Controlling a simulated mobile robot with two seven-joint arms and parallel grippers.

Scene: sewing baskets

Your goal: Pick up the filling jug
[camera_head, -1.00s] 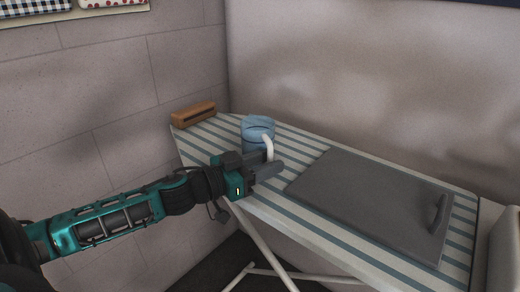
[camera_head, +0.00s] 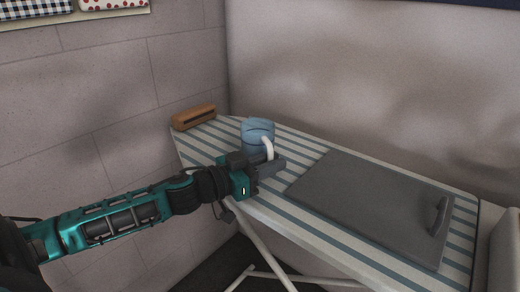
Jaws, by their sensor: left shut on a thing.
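The filling jug (camera_head: 257,130) is a blue, rounded vessel with a white curved handle (camera_head: 268,147) on its near side. It stands upright on the striped ironing board (camera_head: 330,238), near the board's left end. My left gripper (camera_head: 268,162) reaches in from the left and is shut on the jug's white handle. The fingers cover the handle's lower part, and the gripper hides some of the jug's base. My right gripper is not in view.
A wooden block (camera_head: 193,117) with a dark slot lies at the board's far left end. A flat grey panel (camera_head: 365,205) with a dark handle covers the board's right part. A wall stands close behind. A light object (camera_head: 506,250) is at the right edge.

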